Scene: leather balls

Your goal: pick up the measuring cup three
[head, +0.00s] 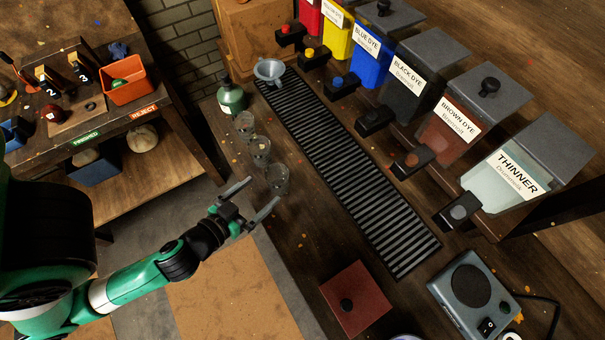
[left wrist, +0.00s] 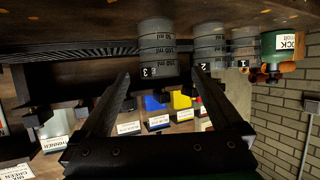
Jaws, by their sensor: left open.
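Measuring cup three (head: 279,182) is a clear grey cup standing on the bench, nearest of three cups in a row. In the upside-down left wrist view, cup three (left wrist: 157,48), with a "3" label, lines up with the gap between my fingers. My left gripper (head: 262,190) is open and empty, with its fingertips close beside the cup; whether they touch it is unclear. Its fingers also show in the left wrist view (left wrist: 162,80). Cup two (head: 259,148) and cup one (head: 244,123) stand behind cup three. My right gripper is not in view.
A green bottle (head: 231,97) and a grey funnel (head: 269,70) stand beyond the cups. A slotted drain grate (head: 345,170) runs right of them, before the dye dispensers (head: 452,135). A red-brown block (head: 356,298) and a grey device (head: 473,293) lie nearer.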

